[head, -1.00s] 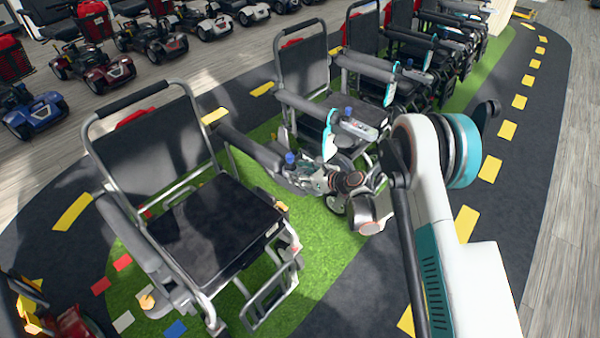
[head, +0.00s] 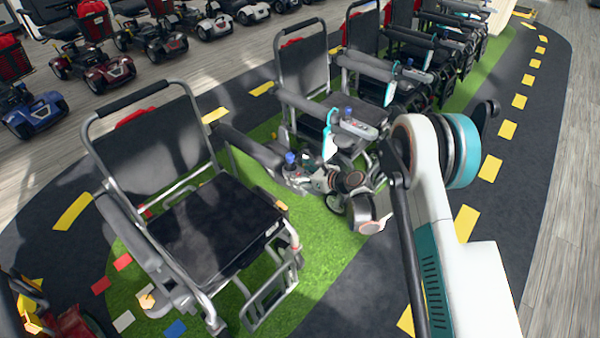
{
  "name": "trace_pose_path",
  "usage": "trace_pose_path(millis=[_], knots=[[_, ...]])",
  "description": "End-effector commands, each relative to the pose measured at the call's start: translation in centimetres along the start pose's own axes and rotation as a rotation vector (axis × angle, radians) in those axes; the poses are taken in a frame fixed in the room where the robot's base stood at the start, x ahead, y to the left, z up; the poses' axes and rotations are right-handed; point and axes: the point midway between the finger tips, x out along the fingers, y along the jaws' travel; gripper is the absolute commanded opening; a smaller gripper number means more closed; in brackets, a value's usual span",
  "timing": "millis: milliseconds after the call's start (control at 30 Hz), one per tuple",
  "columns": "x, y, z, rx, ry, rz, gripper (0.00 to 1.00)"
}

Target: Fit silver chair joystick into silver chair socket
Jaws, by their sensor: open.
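The silver chair (head: 205,225) stands at the front left, with a grey frame and a black seat and back. The silver chair joystick (head: 291,162), with a blue knob, stands upright at the front end of the chair's armrest (head: 247,146) nearest my arm. My gripper (head: 318,177) is open, just right of the joystick, and looks apart from the knob. The silver chair socket is not clearly visible; the armrest end and my gripper crowd that spot. I cannot tell how deep the joystick's base sits.
A second wheelchair (head: 304,65) stands close behind my gripper, with its own blue-knobbed joystick (head: 347,113) and a hanging teal tag (head: 328,130). More wheelchairs line up beyond. Parked scooters (head: 95,60) stand at the back left.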

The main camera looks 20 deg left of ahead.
Motion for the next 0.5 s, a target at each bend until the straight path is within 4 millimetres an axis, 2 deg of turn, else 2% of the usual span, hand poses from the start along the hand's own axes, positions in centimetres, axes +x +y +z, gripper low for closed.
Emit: trace_pose_path(millis=[167,267,500], knots=[[-0.2,0.0,-0.1,0.000,0.001,0.000,0.70],[-1.2,0.0,0.0,0.000,0.001,0.000,0.70],[-5.8,-0.1,0.0,0.001,0.001,-0.003,0.70]])
